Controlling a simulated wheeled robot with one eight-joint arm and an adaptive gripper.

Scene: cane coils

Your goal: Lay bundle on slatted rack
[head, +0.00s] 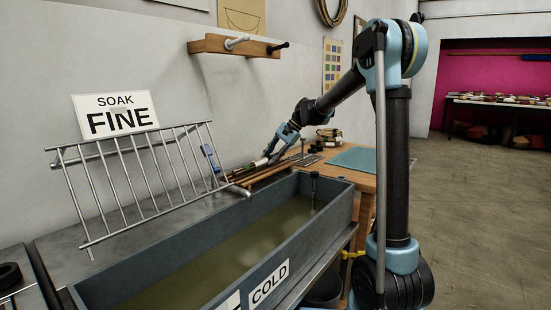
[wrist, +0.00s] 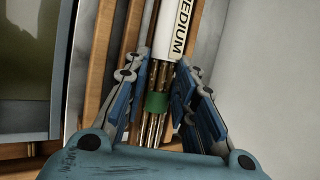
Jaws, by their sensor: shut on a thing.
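My gripper (head: 272,153) is shut on a bundle of thin brown canes (wrist: 152,128) with a green band. In the wrist view, its fingers (wrist: 160,80) stand on both sides of the bundle. A white strip reading MEDIUM (wrist: 178,30) lies in line with the canes at the far end. The wooden slatted rack (head: 264,178) is beside the tank's back edge, and its slats (wrist: 103,60) run alongside and under the bundle in the wrist view. I cannot tell whether the bundle touches the slats.
A long grey tank (head: 318,222) of murky liquid, marked COLD, stands in front. A metal barred rack (head: 140,180) tilts over its left part, near a SOAK FINE sign (head: 115,115). A wooden table (head: 366,182) with a green mat is behind. A peg rail (head: 235,46) is on the wall.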

